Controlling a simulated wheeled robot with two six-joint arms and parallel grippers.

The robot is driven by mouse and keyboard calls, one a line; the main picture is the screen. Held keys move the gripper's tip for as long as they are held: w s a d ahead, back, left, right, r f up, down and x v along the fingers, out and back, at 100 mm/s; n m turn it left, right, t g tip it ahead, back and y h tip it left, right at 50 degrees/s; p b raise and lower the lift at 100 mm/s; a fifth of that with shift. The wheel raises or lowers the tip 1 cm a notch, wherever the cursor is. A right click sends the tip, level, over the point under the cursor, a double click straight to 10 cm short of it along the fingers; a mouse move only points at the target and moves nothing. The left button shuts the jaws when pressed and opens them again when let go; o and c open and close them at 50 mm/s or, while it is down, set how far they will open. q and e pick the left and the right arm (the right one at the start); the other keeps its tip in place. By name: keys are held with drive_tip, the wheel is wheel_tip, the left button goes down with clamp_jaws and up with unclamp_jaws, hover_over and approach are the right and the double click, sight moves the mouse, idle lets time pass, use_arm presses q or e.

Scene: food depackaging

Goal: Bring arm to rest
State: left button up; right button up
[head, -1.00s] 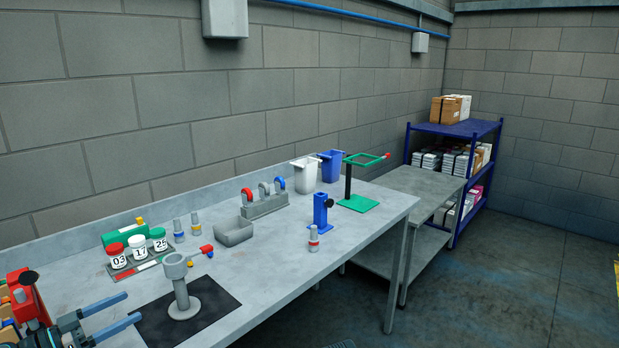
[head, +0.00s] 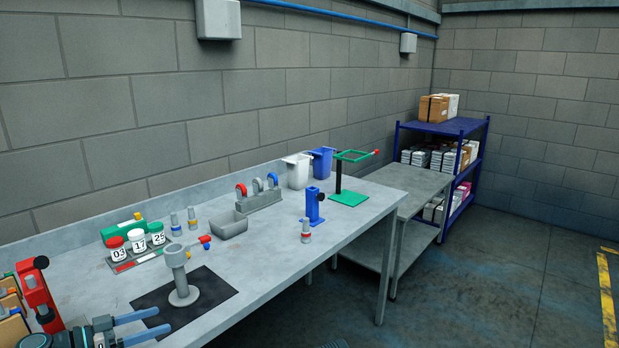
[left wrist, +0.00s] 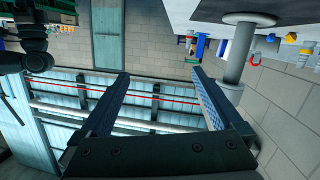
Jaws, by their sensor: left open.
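My left gripper (head: 146,323) is at the bottom left of the head view, with its two blue-grey fingers apart and nothing between them. It is over or beside the near edge of the grey table (head: 268,278), near a black mat (head: 219,290). In the left wrist view the open fingers (left wrist: 165,95) frame only distant wall and pipes, and the picture is turned over. A grey post stand (head: 181,280) on the mat is close to the gripper and apart from it. My right gripper is not in view.
Three numbered jars (head: 137,242) stand on the table beyond the stand. A grey bin (head: 229,225), a blue stand (head: 313,208) and a green stand (head: 348,198) are farther along. A red device (head: 36,291) is at the left edge. Floor is clear at right.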

use_arm(q)
drive_tip(key=s+d+f+g+y, duration=0.1)
drive_tip(key=d+f+g, duration=0.25)
drive_tip(key=d, duration=0.35)
drive_tip(key=d+f+n+g+y, duration=0.1)
drive_tip(key=d+f+g, duration=0.1)
drive_tip(key=d+f, duration=0.3)
drive_tip(key=s+d+f+g+y, duration=0.1)
drive_tip(key=d+f+g, duration=0.2)
drive_tip(key=d, duration=0.5)
drive_tip(key=s+d+f+n+g+y, duration=0.2)
drive_tip(key=s+d+f+y, duration=0.4)
drive_tip(key=s+d+y, duration=0.3)
drive_tip(key=shift+s+d+n+y, duration=0.4)
drive_tip(key=shift+d+y, duration=0.2)
drive_tip(key=shift+d, duration=0.4)
